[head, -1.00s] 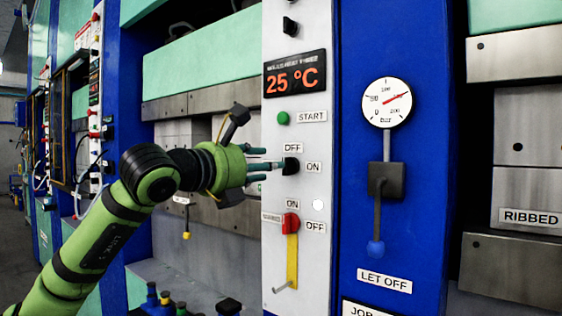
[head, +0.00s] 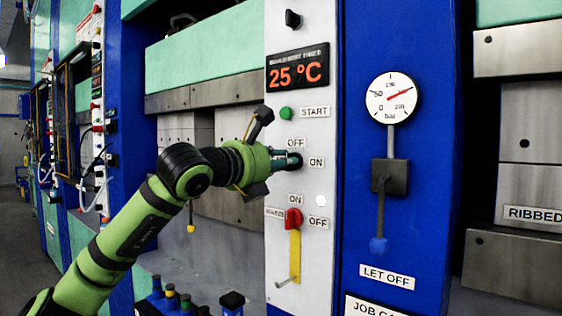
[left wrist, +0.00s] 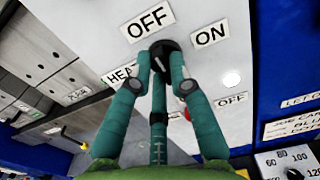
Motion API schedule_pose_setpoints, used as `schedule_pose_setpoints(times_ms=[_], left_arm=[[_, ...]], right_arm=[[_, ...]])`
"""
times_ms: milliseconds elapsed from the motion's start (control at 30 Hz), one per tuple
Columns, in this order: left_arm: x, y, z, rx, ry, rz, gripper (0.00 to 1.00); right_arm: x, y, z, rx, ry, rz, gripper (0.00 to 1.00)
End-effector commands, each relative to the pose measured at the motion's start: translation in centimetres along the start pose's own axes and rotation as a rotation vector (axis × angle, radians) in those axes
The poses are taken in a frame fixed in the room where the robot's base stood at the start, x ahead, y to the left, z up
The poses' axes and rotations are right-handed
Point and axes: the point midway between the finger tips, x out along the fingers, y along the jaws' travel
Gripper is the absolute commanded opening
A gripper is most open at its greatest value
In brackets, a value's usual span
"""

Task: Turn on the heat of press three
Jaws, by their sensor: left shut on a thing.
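The black heat knob (left wrist: 161,47) sits on the white control panel (head: 316,180), between the OFF label (head: 296,142) and the ON label (head: 316,162). A partly covered label starting with "HEA" (left wrist: 121,75) is beside it in the left wrist view. My left gripper (head: 288,160) has its teal fingers on the knob; in the left wrist view the fingers (left wrist: 163,68) close around it from both sides. The knob is mostly hidden by the fingers in the head view. The display (head: 297,69) reads 25 °C. My right gripper is not in view.
Below the knob are a red switch (head: 293,219) with a yellow strip and its own ON and OFF labels. A green START button (head: 286,113) is above. A pressure gauge (head: 391,99) and a blue-tipped lever (head: 379,215) stand to the right.

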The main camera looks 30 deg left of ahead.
Motion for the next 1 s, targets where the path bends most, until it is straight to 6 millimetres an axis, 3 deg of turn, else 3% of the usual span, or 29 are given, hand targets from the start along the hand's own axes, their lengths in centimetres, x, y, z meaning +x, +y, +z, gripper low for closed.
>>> schedule_pose_setpoints(times_ms=[367,667,1000], left_arm=[[0.0,0.0,0.1,0.13,0.0,0.0,0.0],[0.0,-0.2,0.2,0.391,0.0,0.0,0.0],[0.0,-0.4,0.3,0.716,0.0,0.0,0.0]], right_arm=[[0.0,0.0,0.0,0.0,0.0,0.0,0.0],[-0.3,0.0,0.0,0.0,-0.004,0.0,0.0],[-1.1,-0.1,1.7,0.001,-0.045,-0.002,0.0]])
